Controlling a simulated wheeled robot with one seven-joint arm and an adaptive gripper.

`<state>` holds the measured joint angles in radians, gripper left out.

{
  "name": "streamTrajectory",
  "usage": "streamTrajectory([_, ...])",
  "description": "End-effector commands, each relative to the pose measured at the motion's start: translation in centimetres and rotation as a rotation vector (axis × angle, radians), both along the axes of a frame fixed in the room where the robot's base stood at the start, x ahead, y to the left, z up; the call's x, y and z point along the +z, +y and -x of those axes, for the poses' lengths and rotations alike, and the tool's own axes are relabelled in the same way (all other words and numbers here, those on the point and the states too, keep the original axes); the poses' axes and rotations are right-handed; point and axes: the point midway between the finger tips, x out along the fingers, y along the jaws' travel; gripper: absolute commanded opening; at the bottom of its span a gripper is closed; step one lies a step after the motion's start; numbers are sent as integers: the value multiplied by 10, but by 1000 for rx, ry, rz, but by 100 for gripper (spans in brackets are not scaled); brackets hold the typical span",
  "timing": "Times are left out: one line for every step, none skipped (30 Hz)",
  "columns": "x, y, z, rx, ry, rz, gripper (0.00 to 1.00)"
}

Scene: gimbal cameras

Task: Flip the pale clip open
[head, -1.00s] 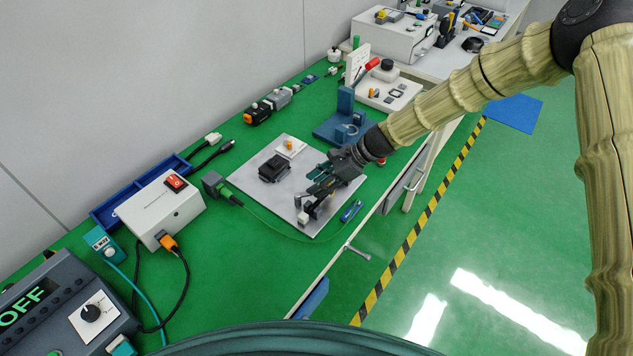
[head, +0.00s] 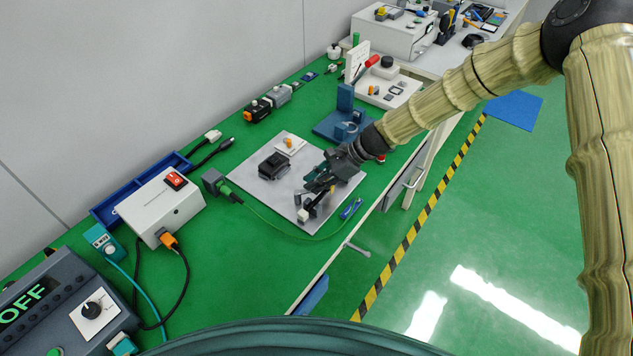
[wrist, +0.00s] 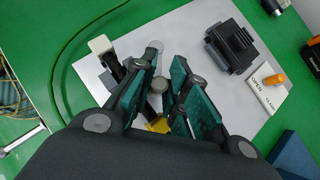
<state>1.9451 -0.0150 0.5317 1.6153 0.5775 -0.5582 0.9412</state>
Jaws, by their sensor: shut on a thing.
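A pale clip (wrist: 158,84) shows as a grey, round-ended piece between my fingers in the wrist view, over the metal plate (wrist: 205,20). My gripper (wrist: 163,76) is shut on it, its dark green finger pads on either side. Beside the left finger is a black fixture (wrist: 113,64) with a white block (wrist: 100,44) at its end; the white block also shows at the plate's front edge in the head view (head: 303,215). My gripper (head: 312,183) hides most of the clip there, so its angle cannot be told. A yellow part (wrist: 158,124) lies deeper between the fingers.
A black box-like device (head: 273,166) and a white "OPEN" block with an orange peg (wrist: 268,88) sit on the plate. A blue stand (head: 345,115) is behind my gripper. A green cable (head: 265,222) and a blue tool (head: 350,209) lie near the front.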

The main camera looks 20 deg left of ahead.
Motion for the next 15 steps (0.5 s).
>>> streamTrajectory([0, 1, -2, 16, -3, 0, 0])
streamTrajectory([0, 2, -3, 26, -4, 0, 0])
streamTrajectory([0, 2, -4, 44, -3, 0, 0])
streamTrajectory([0, 3, -4, 59, -4, 0, 0])
streamTrajectory([-1, 3, -6, 76, -4, 1, 0])
streamTrajectory([-1, 4, -6, 102, -5, 1, 0])
streamTrajectory([-1, 5, -7, 122, -4, 1, 0])
streamTrajectory([-1, 6, -9, 144, -5, 0, 0])
streamTrajectory([-2, 7, -10, 175, -5, 0, 0])
streamTrajectory([-2, 8, -11, 197, -5, 0, 0])
streamTrajectory([-2, 9, -12, 223, -5, 0, 0])
streamTrajectory([-2, 11, -13, 255, -5, 0, 0])
streamTrajectory([-2, 12, -14, 279, -4, 0, 0])
streamTrajectory([-2, 13, -15, 305, -4, 0, 0])
streamTrajectory([-3, 14, -16, 337, -3, 1, 0])
